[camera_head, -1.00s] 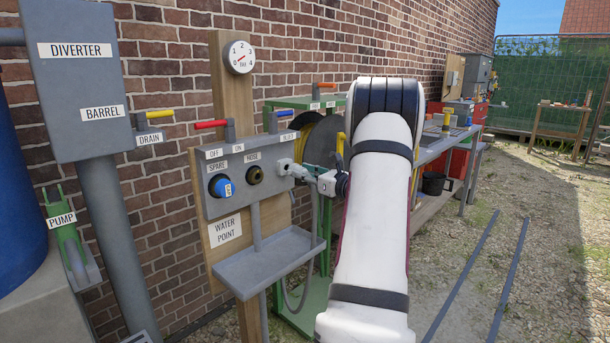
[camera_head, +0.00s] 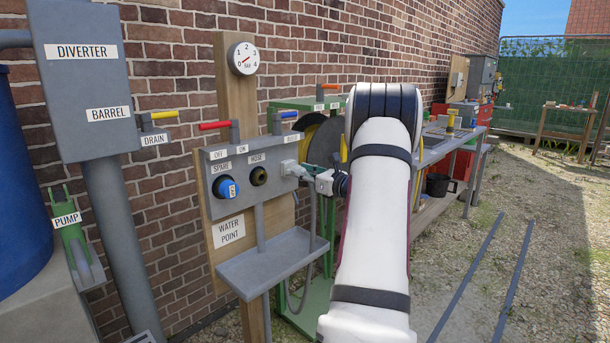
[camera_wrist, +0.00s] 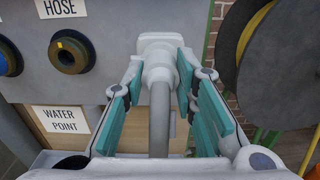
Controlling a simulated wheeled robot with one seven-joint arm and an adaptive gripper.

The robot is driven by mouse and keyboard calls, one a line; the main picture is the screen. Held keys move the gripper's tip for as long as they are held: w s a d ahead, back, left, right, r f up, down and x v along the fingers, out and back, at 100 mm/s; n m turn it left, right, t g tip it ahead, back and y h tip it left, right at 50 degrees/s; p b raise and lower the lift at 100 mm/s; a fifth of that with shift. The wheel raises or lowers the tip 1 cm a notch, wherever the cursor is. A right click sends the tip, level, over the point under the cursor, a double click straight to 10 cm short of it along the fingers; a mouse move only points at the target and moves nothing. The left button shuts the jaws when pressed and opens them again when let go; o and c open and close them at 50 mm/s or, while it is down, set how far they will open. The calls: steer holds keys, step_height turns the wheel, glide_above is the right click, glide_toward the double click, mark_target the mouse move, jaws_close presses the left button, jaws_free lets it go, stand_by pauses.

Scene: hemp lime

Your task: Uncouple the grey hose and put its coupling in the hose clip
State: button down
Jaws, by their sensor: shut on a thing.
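My gripper (camera_head: 308,173) is shut on the pale grey coupling (camera_wrist: 158,72) at the right end of the water point panel. In the wrist view the teal finger pads stand on either side of the coupling. The grey hose (camera_wrist: 159,118) hangs straight down from it between the fingers. A pale, block-like piece (camera_wrist: 158,41) sits directly behind the coupling against the panel; I cannot tell whether this is the hose clip or how far the coupling is seated in it. The HOSE outlet (camera_head: 258,176) is bare, and it also shows in the wrist view (camera_wrist: 73,53).
The blue-capped SPARE outlet (camera_head: 226,188) is left of the HOSE outlet. Red (camera_head: 214,125) and blue (camera_head: 285,115) valve levers stand on the panel top. A grey shelf (camera_head: 270,262) juts out below. A reel (camera_wrist: 282,60) stands close on the right.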

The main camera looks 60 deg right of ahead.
steer(key=shift+w+d, duration=0.1)
steer(key=shift+w, duration=0.2)
steer(key=c, duration=1.2)
jaws_free()
steer(key=v, duration=1.2)
